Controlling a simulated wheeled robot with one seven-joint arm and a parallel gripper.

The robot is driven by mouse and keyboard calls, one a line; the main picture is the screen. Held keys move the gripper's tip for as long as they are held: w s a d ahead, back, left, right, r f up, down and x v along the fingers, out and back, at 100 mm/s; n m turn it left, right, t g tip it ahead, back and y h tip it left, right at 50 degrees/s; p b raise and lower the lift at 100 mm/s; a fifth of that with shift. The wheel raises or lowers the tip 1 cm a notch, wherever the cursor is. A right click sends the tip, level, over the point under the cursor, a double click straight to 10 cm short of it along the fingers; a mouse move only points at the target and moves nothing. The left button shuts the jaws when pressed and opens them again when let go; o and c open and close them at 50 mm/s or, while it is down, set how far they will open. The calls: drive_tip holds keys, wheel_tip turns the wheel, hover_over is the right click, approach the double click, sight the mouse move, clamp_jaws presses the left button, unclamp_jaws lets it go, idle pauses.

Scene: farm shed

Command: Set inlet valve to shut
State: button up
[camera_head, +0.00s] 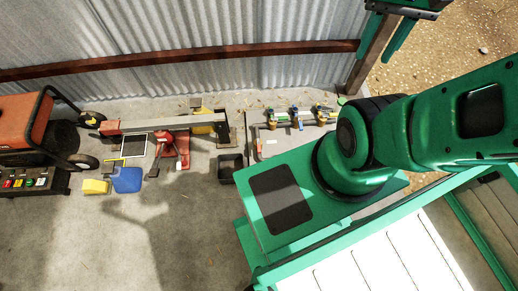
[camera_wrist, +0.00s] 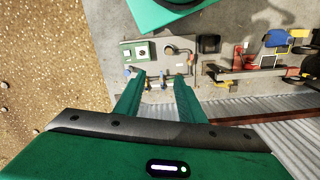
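A grey bench or panel (camera_head: 262,147) by the corrugated wall carries several small brass valves (camera_head: 299,118) with blue and yellow parts. They also show small in the wrist view, around and beyond my fingertips, near a pipe fitting (camera_wrist: 171,49). I cannot tell which one is the inlet valve, nor its handle setting. My gripper (camera_head: 377,52) is at the top right of the head view, above and right of the valves. In the wrist view its two green fingers (camera_wrist: 159,78) are spread apart with nothing held between them.
A dark open bin (camera_head: 230,167), a red tool stand (camera_head: 182,150), a blue piece (camera_head: 127,180), a yellow sponge-like block (camera_head: 95,187) and an orange machine (camera_head: 25,115) stand left. A corrugated wall (camera_head: 200,40) runs behind.

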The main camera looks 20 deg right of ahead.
drive_tip(key=w+d+f+n+h, duration=0.15)
drive_tip(key=w+f, duration=0.25)
drive_tip(key=w, duration=0.5)
drive_tip(key=w+d+f, duration=0.2)
drive_tip(key=w+f, duration=0.3)
drive_tip(key=w, duration=0.4)
drive_tip(key=w+a+f+n, duration=0.15)
drive_tip(key=w+f, duration=0.35)
drive_tip(key=f, duration=0.5)
drive_tip(key=w+a+f+m, duration=0.1)
drive_tip(key=w+a+f, duration=0.3)
drive_tip(key=f, duration=0.6)
drive_tip(key=w+a+f+n, duration=0.15)
drive_tip(key=w+f, duration=0.35)
drive_tip(key=f, duration=0.5)
drive_tip(key=y, duration=0.2)
hover_over(259, 149)
wheel_tip(259, 149, down, 33)
drive_tip(key=shift+m+h, duration=0.25)
drive_tip(key=shift+m, duration=0.1)
wheel_tip(259, 149, down, 11)
drive_tip(key=shift+s, duration=0.1)
clamp_jaws()
